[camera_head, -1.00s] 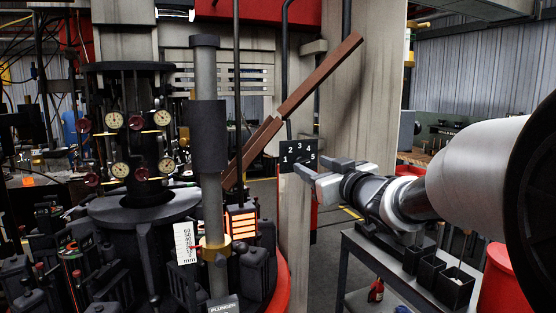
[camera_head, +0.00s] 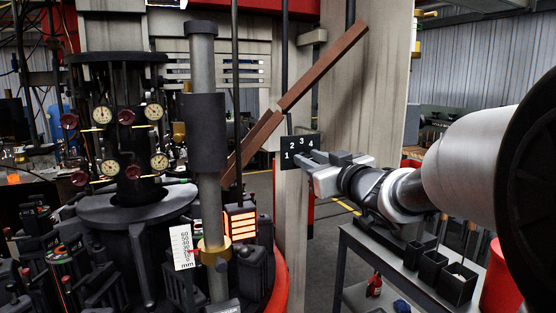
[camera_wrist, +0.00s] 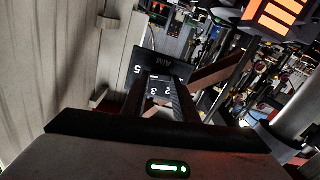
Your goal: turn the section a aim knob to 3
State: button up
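The section A aim plate (camera_head: 290,141) is a small black panel on the pale post, with white numbers in an arc. In the head view 1 to 4 show; the 5 is hidden behind my gripper. My gripper (camera_head: 306,158) is in front of the plate's lower right. In the wrist view its fingers (camera_wrist: 160,90) are apart, with numbers showing between them. I cannot make out the knob or its pointer, or whether the fingers touch anything.
A brown diagonal chute (camera_head: 322,65) runs above the plate. The mould machine with gauges (camera_head: 102,115) and a tall grey plunger column (camera_head: 203,133) stand at left. A grey cart (camera_head: 395,262) with black bins is below my arm.

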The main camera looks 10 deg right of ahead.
jog(key=shift+c, duration=1.2)
jog(key=shift+f+n+b, duration=0.1)
jog(key=shift+n+b, duration=0.2)
jog(key=shift+a+f+n+b, duration=0.15)
jog(key=shift+n+b, duration=2.3)
jog(key=shift+n, duration=1.35)
jog(key=shift+a+n+b, duration=0.1)
jog(key=shift+n+b, duration=2.3)
jog(key=shift+n, duration=1.4)
